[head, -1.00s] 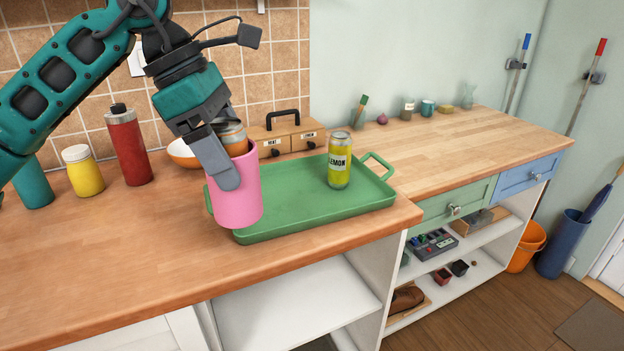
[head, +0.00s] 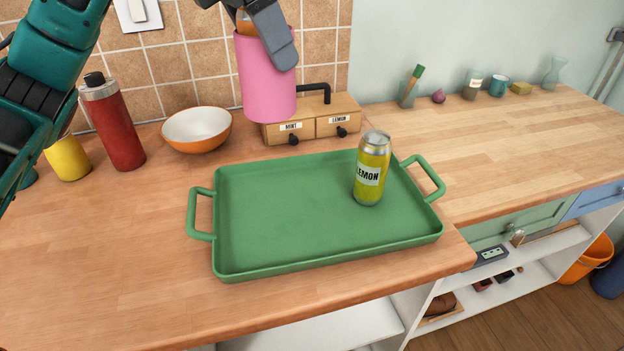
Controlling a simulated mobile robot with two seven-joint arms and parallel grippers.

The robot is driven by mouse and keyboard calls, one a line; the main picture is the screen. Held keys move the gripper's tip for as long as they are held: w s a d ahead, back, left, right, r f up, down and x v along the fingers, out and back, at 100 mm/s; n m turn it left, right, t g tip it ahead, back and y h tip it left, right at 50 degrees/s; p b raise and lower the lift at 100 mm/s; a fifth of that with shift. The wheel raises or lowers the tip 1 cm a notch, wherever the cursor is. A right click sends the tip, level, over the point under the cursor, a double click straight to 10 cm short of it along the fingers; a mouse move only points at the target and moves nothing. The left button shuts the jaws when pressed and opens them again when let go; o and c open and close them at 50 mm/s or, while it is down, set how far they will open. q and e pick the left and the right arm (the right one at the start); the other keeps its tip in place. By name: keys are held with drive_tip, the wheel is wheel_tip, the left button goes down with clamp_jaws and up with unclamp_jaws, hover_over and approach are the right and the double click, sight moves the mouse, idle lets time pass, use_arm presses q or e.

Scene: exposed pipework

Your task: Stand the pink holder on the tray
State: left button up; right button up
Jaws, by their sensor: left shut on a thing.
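The pink holder (head: 266,82) is a cup-like cylinder, held upright in the air in front of the tiled wall and the small drawer box. My left gripper (head: 262,25) is shut on its rim, with one grey finger on the outside; the rest of the gripper is cut off by the top edge. The green tray (head: 290,225) lies flat on the wooden counter, below and nearer than the holder. A yellow lemon can (head: 371,170) stands upright on the right part of the tray. The tray's left and middle are bare. My right gripper is not in view.
A wooden drawer box (head: 318,118) with a black handle stands behind the tray. An orange-and-white bowl (head: 197,130), a red bottle (head: 113,122) and a yellow container (head: 68,158) stand at the back left. Small items line the back of the right counter.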

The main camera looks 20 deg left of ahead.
sight(266, 90)
use_arm(q)
drive_tip(key=f, duration=0.3)
drive_tip(key=f+b, duration=0.1)
drive_tip(key=f, duration=0.2)
drive_tip(key=shift+s+f+b, duration=0.2)
drive_tip(key=shift+f+b, duration=0.1)
drive_tip(key=shift+f, duration=0.05)
wheel_tip(266, 90, down, 13)
drive_tip(key=b, duration=0.1)
drive_tip(key=shift+r+b, duration=0.2)
drive_tip(key=shift+b, duration=0.15)
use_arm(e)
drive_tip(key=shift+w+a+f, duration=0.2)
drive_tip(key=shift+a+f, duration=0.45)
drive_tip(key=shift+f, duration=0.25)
use_arm(q)
drive_tip(key=shift+w, duration=0.1)
drive_tip(key=shift+f, duration=0.15)
drive_tip(key=o, duration=1.3)
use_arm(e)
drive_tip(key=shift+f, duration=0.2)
